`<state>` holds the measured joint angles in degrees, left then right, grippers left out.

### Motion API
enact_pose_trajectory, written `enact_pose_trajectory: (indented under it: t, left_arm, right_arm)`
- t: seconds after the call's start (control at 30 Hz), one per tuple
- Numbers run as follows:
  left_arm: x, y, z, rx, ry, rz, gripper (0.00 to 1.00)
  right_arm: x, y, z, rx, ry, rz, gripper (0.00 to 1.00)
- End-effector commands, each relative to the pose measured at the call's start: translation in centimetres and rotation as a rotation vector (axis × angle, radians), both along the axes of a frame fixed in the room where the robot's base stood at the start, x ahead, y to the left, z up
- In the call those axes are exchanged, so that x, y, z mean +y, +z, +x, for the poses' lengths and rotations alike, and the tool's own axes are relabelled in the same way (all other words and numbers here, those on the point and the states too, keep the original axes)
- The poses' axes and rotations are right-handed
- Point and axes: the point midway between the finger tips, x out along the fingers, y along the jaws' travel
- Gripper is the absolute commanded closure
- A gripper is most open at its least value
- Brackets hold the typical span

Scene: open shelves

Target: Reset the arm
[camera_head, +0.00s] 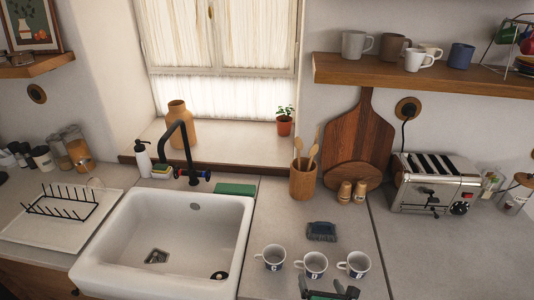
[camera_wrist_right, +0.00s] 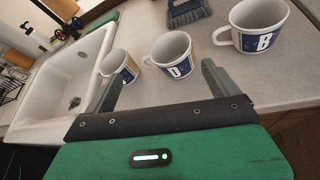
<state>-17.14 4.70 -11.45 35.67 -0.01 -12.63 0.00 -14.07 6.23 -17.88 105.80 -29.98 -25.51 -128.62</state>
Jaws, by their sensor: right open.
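My right gripper (camera_head: 331,293) shows at the bottom edge of the head view, just in front of the mugs. In the right wrist view its two grey fingers (camera_wrist_right: 162,74) are spread apart with nothing held between them. Three white-and-blue letter mugs stand upright in a row on the counter beyond the fingers. The left mug (camera_head: 272,257) also shows in the wrist view (camera_wrist_right: 120,68). The middle mug (camera_head: 315,264) bears a D (camera_wrist_right: 172,56). The right mug (camera_head: 354,264) bears a B (camera_wrist_right: 254,27). My left gripper is not in view.
A white sink (camera_head: 120,225) lies left of the mugs. A dark brush (camera_head: 321,231) lies behind them. A toaster (camera_head: 435,183), wooden utensil pot (camera_head: 303,182) and shakers (camera_head: 345,192) stand farther back. A wooden shelf (camera_head: 420,77) holds more mugs.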

Motion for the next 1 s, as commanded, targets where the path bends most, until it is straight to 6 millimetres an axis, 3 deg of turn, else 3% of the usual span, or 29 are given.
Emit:
enact_pose_trajectory:
  t: [0.37, 0.57, 0.73, 1.0]
  left_arm:
    - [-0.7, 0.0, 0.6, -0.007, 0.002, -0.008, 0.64]
    - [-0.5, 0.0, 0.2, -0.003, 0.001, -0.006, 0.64]
    - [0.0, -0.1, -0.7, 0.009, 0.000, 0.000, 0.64]
    - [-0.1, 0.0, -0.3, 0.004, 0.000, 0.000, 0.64]
  right_arm:
    - [-2.1, 0.1, -2.0, 0.112, -0.196, 0.291, 0.08]
    - [-3.5, 0.3, -4.1, 0.196, -0.374, 0.534, 0.08]
    - [-5.1, 0.5, -7.2, 0.294, -0.631, 0.850, 0.08]
    - [-6.9, 1.5, -13.5, 0.415, -1.139, 1.357, 0.08]
